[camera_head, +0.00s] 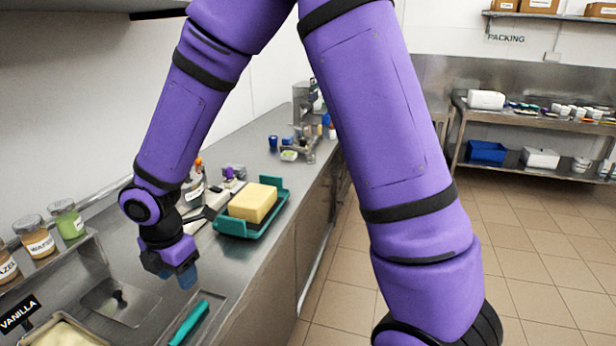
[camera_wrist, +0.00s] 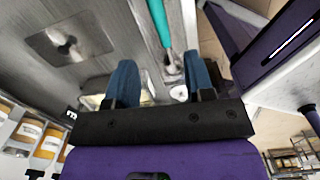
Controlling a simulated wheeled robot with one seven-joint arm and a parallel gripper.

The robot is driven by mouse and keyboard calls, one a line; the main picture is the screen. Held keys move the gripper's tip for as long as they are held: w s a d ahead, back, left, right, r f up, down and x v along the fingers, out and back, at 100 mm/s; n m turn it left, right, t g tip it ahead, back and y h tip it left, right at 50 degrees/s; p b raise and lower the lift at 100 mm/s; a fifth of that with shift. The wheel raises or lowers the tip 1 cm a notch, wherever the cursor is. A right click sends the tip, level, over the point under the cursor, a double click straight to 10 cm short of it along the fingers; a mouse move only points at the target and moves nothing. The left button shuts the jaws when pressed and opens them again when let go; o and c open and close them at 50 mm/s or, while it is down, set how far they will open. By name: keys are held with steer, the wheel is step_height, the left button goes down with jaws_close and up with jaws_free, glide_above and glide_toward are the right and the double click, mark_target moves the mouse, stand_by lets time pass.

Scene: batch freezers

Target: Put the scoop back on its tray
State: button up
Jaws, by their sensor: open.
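The scoop (camera_head: 190,322) has a teal handle and lies on the steel counter area at the bottom of the head view, cut off by the frame edge. In the wrist view its teal handle (camera_wrist: 159,24) leads to a grey metal end between and beyond my fingers. A narrow grey tray (camera_head: 217,304) seems to lie under or around it; I cannot tell whether the scoop rests fully in it. My gripper (camera_head: 187,277) is above the counter, to the left of and beyond the scoop handle. Its blue fingers (camera_wrist: 160,82) are spread apart with nothing held.
A teal tray (camera_head: 237,230) with a yellow block (camera_head: 253,203) stands farther along the counter. A sunken steel basin (camera_head: 120,300) and a vanilla tub (camera_head: 62,334) are at the lower left. Labelled jars (camera_head: 68,219) line the left shelf. The floor to the right is clear.

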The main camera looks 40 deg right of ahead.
steer(key=s+d+r+m+t+h, duration=0.1)
steer(key=s+d+r+m, duration=0.2)
steer(key=d+r+m, duration=0.4)
steer(key=s+d+r+m+t, duration=0.1)
steer(key=s+d+r+m, duration=0.2)
steer(key=d+r+m, duration=0.45)
steer(key=s+d+r+m+t, duration=0.1)
steer(key=s+d+r+m, duration=0.2)
steer(key=s, duration=0.4)
steer(key=s+d+r+m+t+y, duration=0.1)
steer(key=s+d+r+m, duration=0.2)
steer(key=s+r+m, duration=0.3)
steer(key=shift+s+r+t, duration=0.4)
steer(key=shift+s, duration=0.2)
